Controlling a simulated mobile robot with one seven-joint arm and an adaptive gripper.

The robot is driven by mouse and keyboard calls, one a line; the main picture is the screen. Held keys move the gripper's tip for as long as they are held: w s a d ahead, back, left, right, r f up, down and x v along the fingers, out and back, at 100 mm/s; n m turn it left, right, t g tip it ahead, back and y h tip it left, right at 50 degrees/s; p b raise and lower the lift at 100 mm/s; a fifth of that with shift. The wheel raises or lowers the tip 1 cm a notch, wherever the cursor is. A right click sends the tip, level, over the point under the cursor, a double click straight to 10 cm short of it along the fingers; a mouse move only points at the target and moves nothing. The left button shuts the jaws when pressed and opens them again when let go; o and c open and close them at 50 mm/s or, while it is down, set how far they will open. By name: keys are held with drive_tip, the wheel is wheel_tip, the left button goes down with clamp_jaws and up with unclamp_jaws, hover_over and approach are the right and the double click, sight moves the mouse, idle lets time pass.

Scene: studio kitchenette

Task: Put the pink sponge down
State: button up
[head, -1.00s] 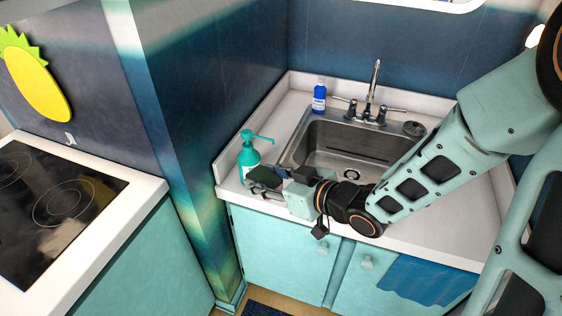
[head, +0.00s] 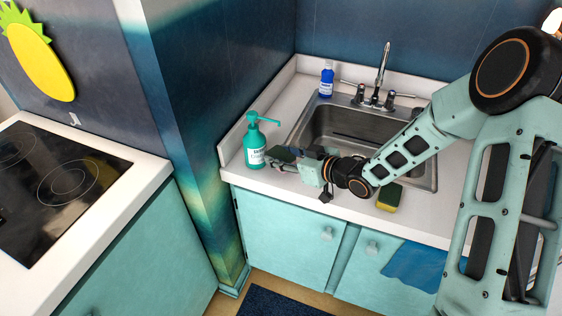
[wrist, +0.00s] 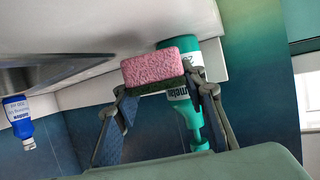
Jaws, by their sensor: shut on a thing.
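The pink sponge (wrist: 152,68), with a dark green scouring layer, is between the fingertips of my gripper (wrist: 150,92) in the wrist view. In the head view its dark green side (head: 283,153) shows at the end of my gripper (head: 282,161), over the counter at the front left corner of the sink. My gripper is shut on it. Just left of it stands a teal soap bottle (head: 254,150), whose label shows partly behind the sponge in the wrist view (wrist: 186,110). I cannot tell whether the sponge touches the counter.
A yellow and green sponge (head: 389,197) lies on the counter's front strip, right of my wrist. The sink (head: 345,122) is behind my arm, with a tap (head: 382,70) and a blue bottle (head: 326,80) at the back. A blue cloth (head: 415,266) hangs at the counter front.

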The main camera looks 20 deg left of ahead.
drive_tip(key=shift+f, duration=1.05)
drive_tip(key=shift+f+b, duration=0.25)
drive_tip(key=shift+b, duration=0.05)
drive_tip(key=o, duration=0.7)
drive_tip(key=shift+r, duration=0.1)
drive_tip(key=shift+r+p, duration=0.3)
drive_tip(key=shift+p, duration=0.1)
drive_tip(key=p+v, duration=0.1)
drive_tip(key=v, duration=1.1)
